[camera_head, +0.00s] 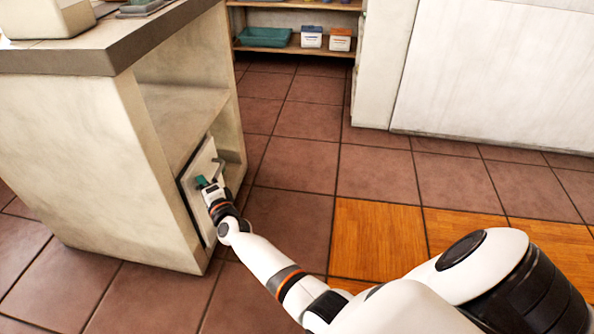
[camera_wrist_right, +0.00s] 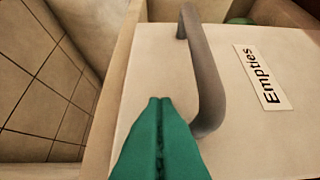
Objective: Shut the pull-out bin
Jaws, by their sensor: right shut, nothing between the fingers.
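The pull-out bin's pale front panel (camera_head: 198,166) is low in the side of the washbasin cabinet. It also fills much of the right wrist view (camera_wrist_right: 240,130), with a label reading "Empties" (camera_wrist_right: 263,76) and a grey bar handle (camera_wrist_right: 207,80). A dark edge shows along the panel's side in the head view; how far the panel stands out is hard to tell. My right gripper (camera_head: 203,182) is in front of the panel. Its green fingertips (camera_wrist_right: 160,102) are together and empty, beside the handle, not around it. Contact with the panel cannot be made out. My left gripper is not in view.
The cabinet (camera_head: 90,150) has an open shelf space (camera_head: 185,110) above the bin and a dark countertop (camera_head: 70,58). Brown floor tiles and a wooden floor patch (camera_head: 378,240) are clear. Shelves with a teal tray (camera_head: 265,37) stand at the back.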

